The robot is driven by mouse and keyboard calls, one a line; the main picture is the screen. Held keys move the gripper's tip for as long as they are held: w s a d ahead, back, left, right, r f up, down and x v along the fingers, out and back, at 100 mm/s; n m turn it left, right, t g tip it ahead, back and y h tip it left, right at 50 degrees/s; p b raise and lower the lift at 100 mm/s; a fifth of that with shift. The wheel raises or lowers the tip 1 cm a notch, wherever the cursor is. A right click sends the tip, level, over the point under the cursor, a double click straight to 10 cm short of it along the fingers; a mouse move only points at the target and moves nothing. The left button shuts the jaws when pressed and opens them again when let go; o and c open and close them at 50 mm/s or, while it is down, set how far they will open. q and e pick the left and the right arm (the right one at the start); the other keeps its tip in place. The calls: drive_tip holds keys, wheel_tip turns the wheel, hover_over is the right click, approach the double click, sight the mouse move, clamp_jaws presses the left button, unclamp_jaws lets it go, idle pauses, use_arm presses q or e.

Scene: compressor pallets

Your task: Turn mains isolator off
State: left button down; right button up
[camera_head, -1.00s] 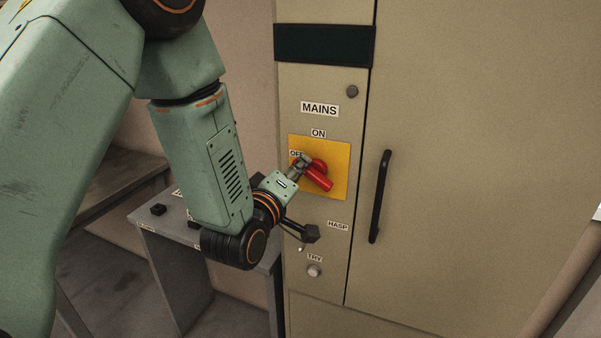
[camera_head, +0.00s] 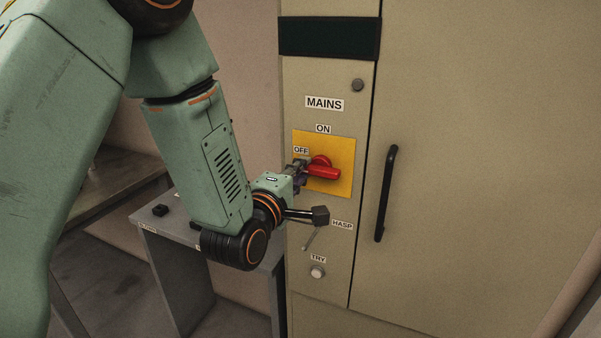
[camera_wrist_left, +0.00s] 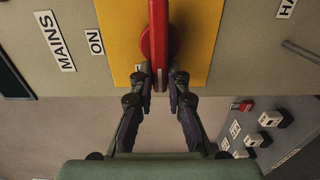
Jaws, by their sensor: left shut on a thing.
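The mains isolator is a red rotary handle (camera_head: 322,172) on a yellow plate (camera_head: 341,184) on the beige cabinet. An ON label sits above the plate and an OFF label at its upper left. The handle lies roughly level in the head view, its left end at my left gripper (camera_head: 300,175). In the left wrist view the red handle (camera_wrist_left: 158,45) stands between the two fingers of the left gripper (camera_wrist_left: 159,84), which is shut on its near end. The fingertips are partly hidden in the head view. My right gripper is not in view.
A HASP label (camera_head: 342,225) with a thin lever and a TRY button (camera_head: 317,272) sit below the plate. A black door handle (camera_head: 386,193) stands to the right. A grey bench with small black items (camera_head: 160,210) is at the left.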

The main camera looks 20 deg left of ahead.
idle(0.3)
use_arm(q)
drive_tip(key=c, duration=1.3)
unclamp_jaws()
drive_tip(key=shift+s, duration=3.75)
